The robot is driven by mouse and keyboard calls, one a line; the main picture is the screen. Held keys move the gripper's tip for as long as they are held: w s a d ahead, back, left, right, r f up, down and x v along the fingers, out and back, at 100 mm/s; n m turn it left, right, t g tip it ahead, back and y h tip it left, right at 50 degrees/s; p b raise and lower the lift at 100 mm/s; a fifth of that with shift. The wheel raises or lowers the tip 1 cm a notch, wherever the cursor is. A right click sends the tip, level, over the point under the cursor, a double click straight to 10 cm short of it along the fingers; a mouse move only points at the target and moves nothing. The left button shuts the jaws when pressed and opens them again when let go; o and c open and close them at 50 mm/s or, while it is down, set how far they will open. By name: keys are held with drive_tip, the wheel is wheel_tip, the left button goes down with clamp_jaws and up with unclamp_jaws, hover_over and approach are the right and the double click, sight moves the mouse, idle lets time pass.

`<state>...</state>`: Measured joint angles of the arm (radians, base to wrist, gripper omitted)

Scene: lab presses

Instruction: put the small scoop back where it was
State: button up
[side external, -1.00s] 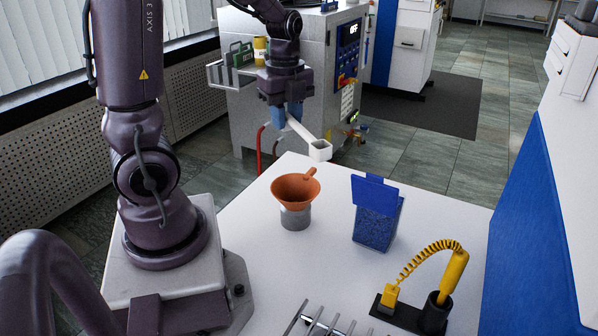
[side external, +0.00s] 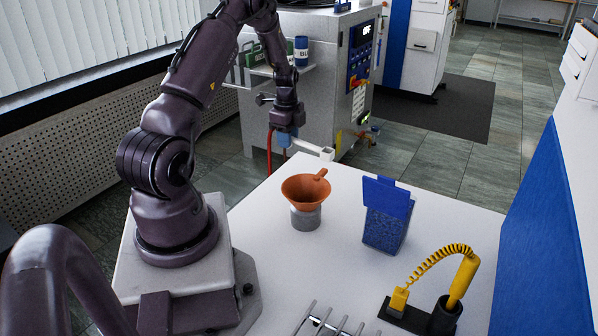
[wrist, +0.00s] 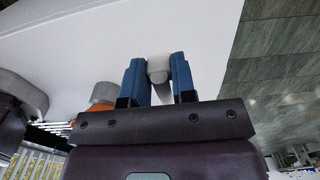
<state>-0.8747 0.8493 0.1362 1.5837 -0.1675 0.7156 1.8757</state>
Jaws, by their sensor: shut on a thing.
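The small scoop has a small square white cup (side external: 327,154) at the end of a pale handle. My gripper (side external: 285,143) has its blue fingers shut on the handle, beyond the far edge of the white table (side external: 345,195) in the picture. The scoop sticks out to the right, nearly level. Its cup shows behind the orange funnel, apart from it. In the wrist view the handle's pale rounded end (wrist: 159,68) sits between the two blue fingers; the cup is hidden there. I cannot tell from these frames where the scoop was before.
The orange funnel (side external: 305,192) sits on a grey cylinder (side external: 305,219). Right of it stands a blue granule-filled container (side external: 384,228). A yellow coiled-cord tool (side external: 462,280) stands in a black holder. Metal rods (side external: 330,325) lie at the near edge. A grey machine (side external: 325,100) stands behind.

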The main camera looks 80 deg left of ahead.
sight(288, 172)
wheel_tip(288, 172, down, 8)
drive_tip(key=shift+f, duration=0.1)
idle(0.4)
drive_tip(key=o, duration=0.8)
drive_tip(key=shift+f, duration=0.1)
